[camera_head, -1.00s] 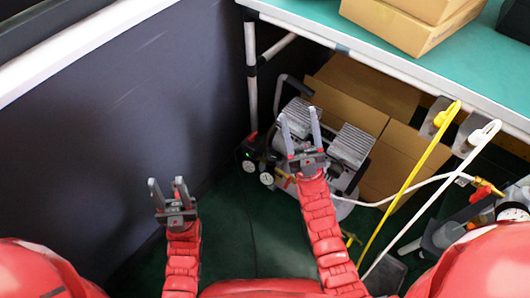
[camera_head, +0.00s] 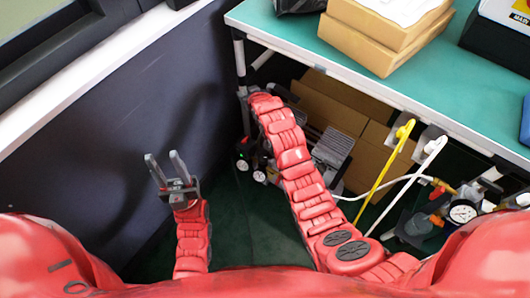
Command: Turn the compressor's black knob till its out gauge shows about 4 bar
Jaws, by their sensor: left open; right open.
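The compressor (camera_head: 333,147) stands on the floor under the bench, with its ribbed silver part showing to the right of my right arm. Two small round dials, a left one (camera_head: 242,164) and a right one (camera_head: 259,175), face me at its left end; their readings are too small to tell. The black knob cannot be made out clearly. My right arm reaches across the compressor and hides much of it. My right gripper (camera_head: 244,98) shows only as grey parts beyond the wrist, open, near the bench leg. My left gripper (camera_head: 167,171) is open and empty, left of the compressor.
The green-topped bench (camera_head: 290,32) overhangs the compressor, with cardboard boxes (camera_head: 385,45) on top. A dark wall panel (camera_head: 110,130) closes the left side.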

